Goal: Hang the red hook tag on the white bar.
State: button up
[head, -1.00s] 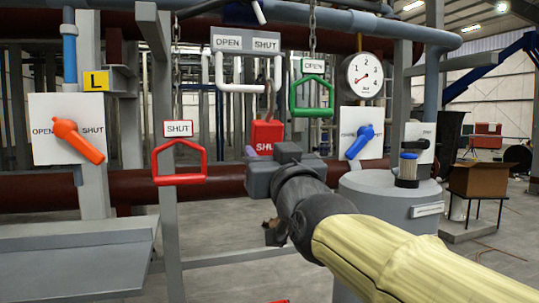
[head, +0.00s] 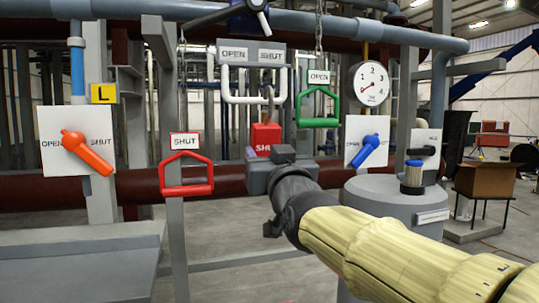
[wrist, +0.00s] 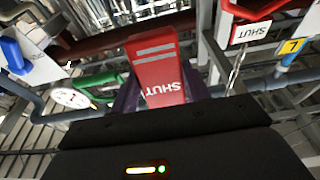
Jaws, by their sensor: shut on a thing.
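The red hook tag (head: 265,137), marked SHUT, is upright in my gripper (head: 263,152), with its grey-brown hook (head: 268,98) pointing up. In the wrist view the tag (wrist: 160,75) stands between the dark purple fingers of my gripper (wrist: 160,95), which are shut on it. The white bar (head: 250,100) hangs as a wide U under the OPEN SHUT plate (head: 248,53). The hook overlaps the right, SHUT half of the bar in the head view. I cannot tell whether it is around the bar or only in line with it.
A red handle (head: 187,190) hangs on a chain at left and a green handle (head: 318,122) at right. An orange lever (head: 86,152), a blue lever (head: 364,151) and a gauge (head: 370,84) surround the area. A grey tank (head: 395,200) stands below right.

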jog(key=shift+r+p+x, duration=0.2)
jog(key=shift+p+x, duration=0.6)
jog(key=shift+x, duration=0.2)
jog(key=shift+r+p+x, duration=0.2)
jog(key=shift+p+x, duration=0.6)
jog(key=shift+x, duration=0.2)
jog(key=shift+r+p+x, duration=0.2)
jog(key=shift+p+x, duration=0.6)
jog(key=shift+x, duration=0.2)
jog(key=shift+w+a+f, duration=0.2)
jog(key=shift+w+f, duration=0.25)
jog(key=shift+w, duration=0.3)
jog(key=shift+w+a+f, duration=0.25)
jog(key=shift+w+f, duration=0.2)
jog(key=shift+w, duration=0.3)
jog(key=shift+w+a+f, duration=0.2)
jog(key=shift+w+f, duration=0.25)
jog(key=shift+w, duration=0.3)
jog(key=shift+f, duration=0.1)
jog(key=o, duration=1.1)
jog(key=shift+s, duration=0.1)
